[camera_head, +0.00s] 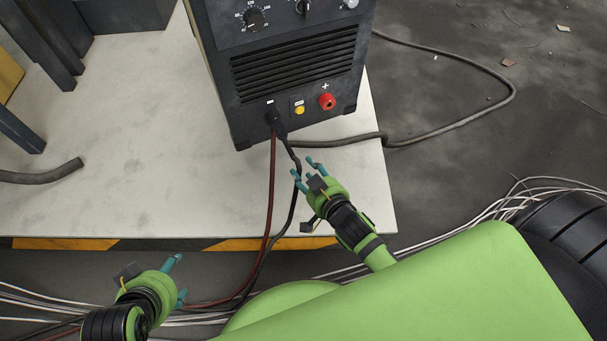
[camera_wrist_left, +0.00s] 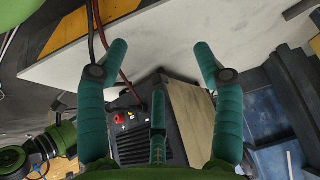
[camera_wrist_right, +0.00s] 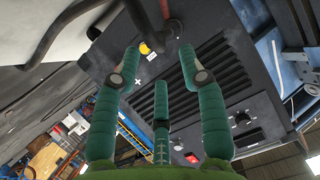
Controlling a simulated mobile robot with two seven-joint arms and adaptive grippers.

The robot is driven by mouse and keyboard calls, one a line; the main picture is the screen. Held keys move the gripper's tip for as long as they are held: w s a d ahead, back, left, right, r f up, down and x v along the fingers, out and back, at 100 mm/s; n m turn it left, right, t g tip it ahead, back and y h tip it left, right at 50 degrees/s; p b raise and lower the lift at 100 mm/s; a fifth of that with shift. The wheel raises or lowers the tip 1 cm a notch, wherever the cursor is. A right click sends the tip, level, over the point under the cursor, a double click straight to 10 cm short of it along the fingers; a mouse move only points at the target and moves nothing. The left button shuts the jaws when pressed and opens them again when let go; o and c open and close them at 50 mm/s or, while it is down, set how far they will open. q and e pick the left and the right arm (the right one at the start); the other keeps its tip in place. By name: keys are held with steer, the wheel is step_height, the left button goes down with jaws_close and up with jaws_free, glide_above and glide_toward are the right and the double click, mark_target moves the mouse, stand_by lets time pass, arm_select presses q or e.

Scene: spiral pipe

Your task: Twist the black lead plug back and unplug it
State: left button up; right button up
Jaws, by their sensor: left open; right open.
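The black lead plug (camera_head: 273,118) sits in the minus socket at the lower left of the dark machine's front (camera_head: 295,75). Its cable hangs down over the platform edge. In the right wrist view the plug (camera_wrist_right: 174,27) shows at the top, beyond the fingers. My right gripper (camera_head: 306,169) is open and empty, in front of and below the plug, apart from it and close to the black cable. My left gripper (camera_head: 178,278) is open and empty, low at the left, outside the platform edge and far from the plug.
A red knob or socket (camera_head: 327,101) and a yellow button (camera_head: 299,110) are right of the plug. A dark red cable (camera_head: 270,190) hangs beside the black one. A thick grey hose (camera_head: 440,132) runs right of the machine.

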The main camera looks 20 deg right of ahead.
mark_target(295, 159)
steer(key=b+x, duration=0.1)
steer(key=x, duration=0.2)
steer(key=shift+w+f, duration=0.1)
steer(key=shift+w, duration=0.05)
steer(key=b+x, duration=0.1)
steer(key=x, duration=0.2)
steer(key=shift+w+f, duration=0.1)
steer(key=shift+w, duration=0.2)
arm_select(q)
steer(key=w+d+r+m+t+h, duration=0.1)
steer(key=w+d+r+t+h, duration=0.1)
steer(key=w+d+r+t, duration=0.3)
steer(key=w+r+t, duration=0.3)
steer(key=w+r, duration=0.2)
steer(key=r, duration=0.1)
steer(key=shift+d+t+h, duration=0.2)
steer(key=shift+t+h, duration=0.1)
steer(key=shift+h, duration=0.1)
arm_select(e)
steer(key=shift+c, duration=0.4)
